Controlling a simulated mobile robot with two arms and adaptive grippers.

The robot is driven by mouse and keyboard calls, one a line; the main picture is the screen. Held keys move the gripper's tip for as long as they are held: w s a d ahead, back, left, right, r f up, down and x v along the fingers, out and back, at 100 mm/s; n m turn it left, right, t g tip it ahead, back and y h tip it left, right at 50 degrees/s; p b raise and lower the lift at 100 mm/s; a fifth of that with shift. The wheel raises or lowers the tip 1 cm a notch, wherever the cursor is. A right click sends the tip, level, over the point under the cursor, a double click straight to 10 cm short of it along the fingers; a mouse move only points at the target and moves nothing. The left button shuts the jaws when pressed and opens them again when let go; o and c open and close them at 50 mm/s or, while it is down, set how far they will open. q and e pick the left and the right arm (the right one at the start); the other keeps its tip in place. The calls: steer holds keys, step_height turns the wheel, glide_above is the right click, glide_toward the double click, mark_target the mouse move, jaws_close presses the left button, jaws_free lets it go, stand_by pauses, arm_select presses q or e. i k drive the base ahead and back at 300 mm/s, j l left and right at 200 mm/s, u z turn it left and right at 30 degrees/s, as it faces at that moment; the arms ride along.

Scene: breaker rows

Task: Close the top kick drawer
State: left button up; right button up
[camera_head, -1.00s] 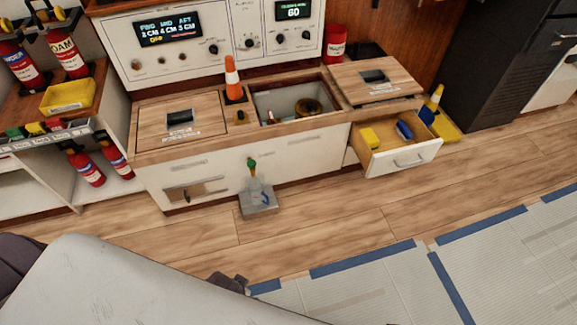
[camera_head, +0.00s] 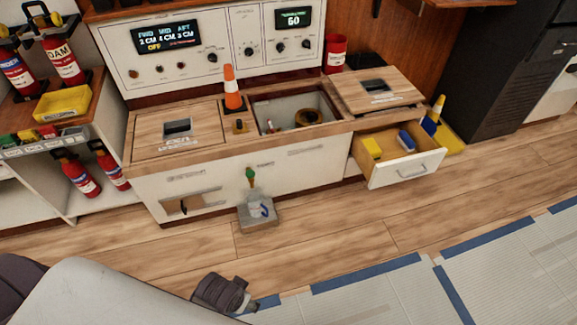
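The open kick drawer (camera_head: 405,168) juts out at the right end of the low white cabinet. It has a white front with a bar handle and wooden sides. A yellow block (camera_head: 371,148) and a blue item (camera_head: 406,141) lie inside it. No gripper fingers can be made out in the head view. A dark grey part of mine shows at the bottom, beside my pale body, well apart from the drawer.
The white cabinet (camera_head: 300,170) has a wooden top with an open bin, an orange cone (camera_head: 232,88) and a closed hatch. A grey pedal (camera_head: 260,216) stands on the floor before it. A yellow wet-floor sign (camera_head: 436,112) is behind the drawer. Floor before the drawer is clear.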

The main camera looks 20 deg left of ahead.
mark_target(394, 165)
steer(key=i+l, duration=0.15)
steer(key=i, duration=0.3)
steer(key=i+l+z, duration=0.1)
steer(key=i, duration=0.35)
steer(key=i+l, duration=0.15)
steer(key=i, duration=0.3)
